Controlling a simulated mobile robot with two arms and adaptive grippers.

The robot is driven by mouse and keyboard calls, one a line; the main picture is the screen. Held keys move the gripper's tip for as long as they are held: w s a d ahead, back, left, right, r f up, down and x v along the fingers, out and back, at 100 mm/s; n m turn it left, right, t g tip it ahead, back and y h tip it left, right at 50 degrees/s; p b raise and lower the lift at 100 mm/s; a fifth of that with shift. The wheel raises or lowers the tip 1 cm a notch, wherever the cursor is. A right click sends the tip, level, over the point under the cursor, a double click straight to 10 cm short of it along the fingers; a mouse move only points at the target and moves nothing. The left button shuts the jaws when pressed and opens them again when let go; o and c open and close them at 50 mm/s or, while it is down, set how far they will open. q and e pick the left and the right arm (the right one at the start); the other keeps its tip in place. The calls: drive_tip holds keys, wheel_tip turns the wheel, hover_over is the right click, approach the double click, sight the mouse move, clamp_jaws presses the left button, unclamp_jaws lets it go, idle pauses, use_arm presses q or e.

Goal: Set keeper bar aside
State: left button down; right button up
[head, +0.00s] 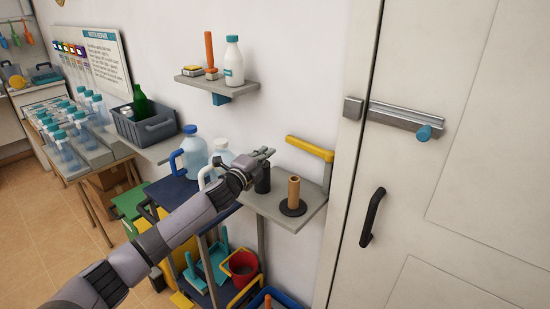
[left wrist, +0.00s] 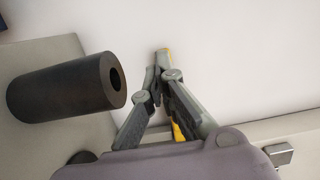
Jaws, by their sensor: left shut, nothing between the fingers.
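My left gripper (head: 268,153) is shut and empty, to the left of the yellow bar and above the shelf. In the left wrist view the gripper (left wrist: 163,58) has its fingertips together, and bits of yellow show behind them. A black hollow cylinder (head: 263,181) stands on the shelf below the gripper; it also shows in the left wrist view (left wrist: 60,88). My right gripper is not in view.
A tan tube (head: 294,191) stands on a dark round base on the shelf. Bottles and jugs (head: 195,152) stand to the left. A higher shelf (head: 215,83) holds a white bottle. A white door with a bolt (head: 402,117) is at the right.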

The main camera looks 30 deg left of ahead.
use_arm(q)
drive_tip(key=a, duration=0.1)
drive_tip(key=s+a, duration=0.1)
drive_tip(key=a, duration=0.1)
drive_tip(key=shift+s+a+f+b, duration=0.15)
drive_tip(key=shift+a+f+b, duration=0.05)
drive_tip(key=shift+b, duration=0.15)
drive_tip(key=a, duration=0.1)
drive_tip(key=s+a, duration=0.1)
drive_tip(key=a, duration=0.1)
drive_tip(key=s+a+b, duration=0.1)
drive_tip(key=shift+a, duration=0.2)
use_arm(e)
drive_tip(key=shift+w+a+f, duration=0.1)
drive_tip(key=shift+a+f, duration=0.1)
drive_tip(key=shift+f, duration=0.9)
use_arm(q)
drive_tip(key=shift+f, duration=0.1)
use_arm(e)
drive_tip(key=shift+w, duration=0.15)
